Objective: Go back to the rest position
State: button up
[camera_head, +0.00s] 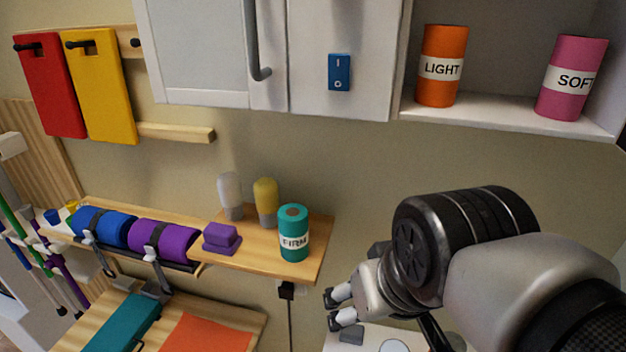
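My gripper (338,308) is at the lower middle of the head view, at the end of my grey and black arm, which fills the lower right. Its two fingertips point left and stand apart, with nothing visible between them. It is to the right of and below the wooden shelf's right end, apart from the teal FIRM can (293,234). A white surface with a few small items lies below it.
A wall cabinet (340,40) hangs above. An open cubby holds an orange LIGHT can (441,68) and a pink SOFT can (572,80). Bare wall lies between.

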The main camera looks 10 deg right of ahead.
jog(key=s+d+f, duration=0.1)
jog(key=s+f, duration=0.3)
jog(key=s, duration=0.2)
jog(key=shift+d+f+m+g, duration=0.3)
jog(key=shift+s, duration=0.1)
